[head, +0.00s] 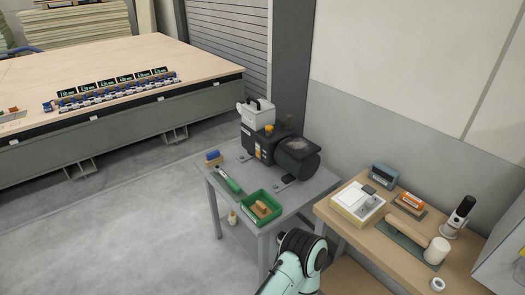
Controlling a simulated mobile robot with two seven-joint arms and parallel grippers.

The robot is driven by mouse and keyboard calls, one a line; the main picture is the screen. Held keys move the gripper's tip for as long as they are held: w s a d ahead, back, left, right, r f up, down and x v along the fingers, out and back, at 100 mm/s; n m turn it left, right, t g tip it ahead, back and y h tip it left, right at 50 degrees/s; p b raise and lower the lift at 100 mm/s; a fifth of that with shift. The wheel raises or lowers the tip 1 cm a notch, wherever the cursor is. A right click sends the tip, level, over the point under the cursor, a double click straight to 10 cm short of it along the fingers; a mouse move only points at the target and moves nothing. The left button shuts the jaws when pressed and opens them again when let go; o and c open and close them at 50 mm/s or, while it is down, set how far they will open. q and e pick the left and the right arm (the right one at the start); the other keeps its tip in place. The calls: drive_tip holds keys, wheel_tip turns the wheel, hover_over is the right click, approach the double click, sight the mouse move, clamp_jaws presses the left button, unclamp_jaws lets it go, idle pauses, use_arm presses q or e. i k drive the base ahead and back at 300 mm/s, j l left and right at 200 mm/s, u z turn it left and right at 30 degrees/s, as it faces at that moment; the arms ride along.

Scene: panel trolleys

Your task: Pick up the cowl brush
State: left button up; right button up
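A small blue-topped block with a tan lower part (213,158) sits at the back left corner of the grey table (208,183); it looks like a brush. A green-handled tool (229,181) lies on the same table, in front of that block. I cannot tell for certain which of these is the cowl brush. One of my arms, pale green with black joints, reaches in at the bottom middle, in front of the grey table. Neither gripper shows in the head view.
A green tray (249,215) holding tan blocks stands at the table's front. A dark motor-like machine (265,147) fills the table's back. A wooden bench (405,255) with several items stands right. A large panel table (115,60) is at the back left. The floor at left is clear.

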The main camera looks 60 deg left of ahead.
sight(213, 159)
drive_tip(key=u, duration=1.9)
drive_tip(key=z, duration=2.55)
drive_tip(key=u, duration=3.05)
